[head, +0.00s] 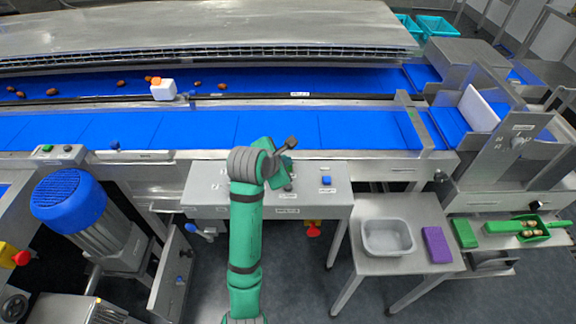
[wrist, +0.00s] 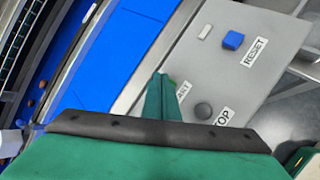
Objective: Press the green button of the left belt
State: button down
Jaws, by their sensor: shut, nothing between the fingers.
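A grey control panel (head: 226,181) stands in front of the blue belts; it also shows in the wrist view (wrist: 268,84). My gripper (head: 286,162) is over this panel with its green fingers shut and empty. In the wrist view the fingertips (wrist: 163,79) are beside a green button (wrist: 173,84), mostly hidden behind them, by a partly covered label ending in "RT". I cannot tell whether they touch it. A dark STOP button (wrist: 203,111) and a blue RESET button (wrist: 233,40) are on the same panel. Another small green button (head: 47,148) sits on a box at the far left.
The near blue belt (head: 210,130) runs behind the panel; the far belt carries several dates and a white block (head: 163,90). A blue motor (head: 68,200) stands left. A side table with a grey bin (head: 388,237) and purple block (head: 437,245) stands right.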

jog(key=shift+f, duration=0.2)
jog(key=shift+r, duration=0.15)
dwell(0.3)
jog(key=shift+r, duration=0.75)
notch_tip(320, 180, up, 5)
dwell(0.5)
dwell(0.8)
